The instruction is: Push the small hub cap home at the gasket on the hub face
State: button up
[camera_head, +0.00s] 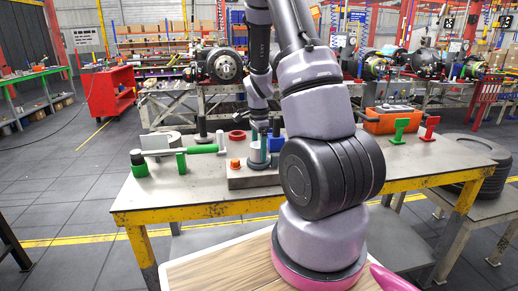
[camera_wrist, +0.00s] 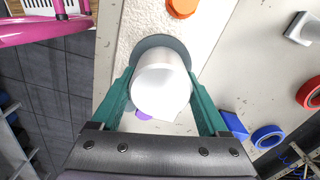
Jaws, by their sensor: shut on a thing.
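My gripper (camera_wrist: 162,76) has its two green fingers shut on a pale, round, smooth piece, which I take for the small hub cap (camera_wrist: 160,88). A dark grey-green round rim (camera_wrist: 150,42), perhaps the gasket or hub face, shows behind the cap, above the pale block (camera_wrist: 133,20). The cap hides most of this rim, so I cannot tell whether the two touch. In the head view my gripper (camera_head: 265,130) points down over the block (camera_head: 240,181) on the bench. My arm partly covers the spot there.
An orange knob (camera_wrist: 183,7) stands on the block close to the cap. A purple piece (camera_wrist: 143,116) peeks out beneath the cap. A blue ring (camera_wrist: 267,137), a blue wedge (camera_wrist: 235,125) and a red ring (camera_wrist: 309,93) lie to the right. An orange toolbox (camera_head: 392,121) stands farther right on the bench.

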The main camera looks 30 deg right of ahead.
jog(key=shift+f, duration=0.25)
jog(key=o, duration=1.5)
jog(key=shift+c, duration=0.2)
jog(key=shift+r, duration=0.15)
notch_tip(320, 180, up, 11)
jog(key=shift+f, duration=0.2)
